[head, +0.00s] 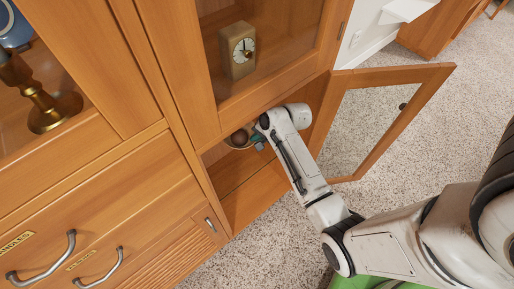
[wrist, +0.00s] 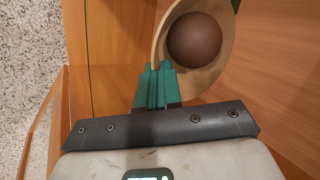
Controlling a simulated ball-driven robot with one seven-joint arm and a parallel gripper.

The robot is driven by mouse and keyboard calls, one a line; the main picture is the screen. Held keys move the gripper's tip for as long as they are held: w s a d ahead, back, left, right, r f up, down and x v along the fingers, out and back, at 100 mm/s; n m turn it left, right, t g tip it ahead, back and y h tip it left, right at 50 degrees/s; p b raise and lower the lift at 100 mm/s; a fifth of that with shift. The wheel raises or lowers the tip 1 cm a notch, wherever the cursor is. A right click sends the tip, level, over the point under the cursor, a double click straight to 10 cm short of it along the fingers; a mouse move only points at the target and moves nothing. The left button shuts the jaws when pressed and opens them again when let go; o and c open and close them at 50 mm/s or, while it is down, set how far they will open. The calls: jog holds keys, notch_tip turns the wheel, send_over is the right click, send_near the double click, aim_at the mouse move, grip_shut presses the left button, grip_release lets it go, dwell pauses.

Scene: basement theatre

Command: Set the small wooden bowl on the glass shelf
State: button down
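The small wooden bowl (wrist: 222,68) is pale wood with a dark brown ball (wrist: 195,40) in it. In the wrist view it is at the top, tipped toward the camera and cut off by the frame edge. My gripper (wrist: 158,72) has its teal fingers close together at the bowl's near left rim, with the rim between their tips. In the head view my gripper (head: 258,139) and the bowl (head: 229,142) are inside the open lower cabinet, partly hidden by my arm and the cabinet frame. I cannot make out a glass shelf for certain.
The lower cabinet's glass door (head: 375,115) stands open to the right of my arm. A clock (head: 238,50) stands behind the upper glass door. A brass candlestick (head: 50,105) is behind glass at left. Drawers with metal handles (head: 45,262) are below. Carpet is clear in front.

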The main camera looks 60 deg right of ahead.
notch_tip(320, 180, down, 6)
jog(key=shift+s+b, duration=0.1)
jog(key=shift+b, duration=0.55)
jog(key=shift+w+f, duration=0.2)
jog(key=shift+f, duration=0.25)
jog(key=shift+f, duration=0.15)
jog(key=c, duration=1.3)
grip_release()
jog(key=a+p+v, duration=0.1)
jog(key=p+v, duration=0.2)
jog(key=v, duration=0.9)
jog(key=s+a+r+n+g, duration=0.2)
jog(key=s+a+n, duration=0.4)
jog(key=a+n, duration=0.2)
jog(key=s+a+r+n+g+h, duration=0.1)
jog(key=s+a+r+n+g, duration=0.2)
jog(key=s+a+n, duration=0.4)
jog(key=shift+a+r+n+g, duration=0.3)
jog(key=shift+a+n, duration=0.1)
jog(key=shift+n, duration=0.2)
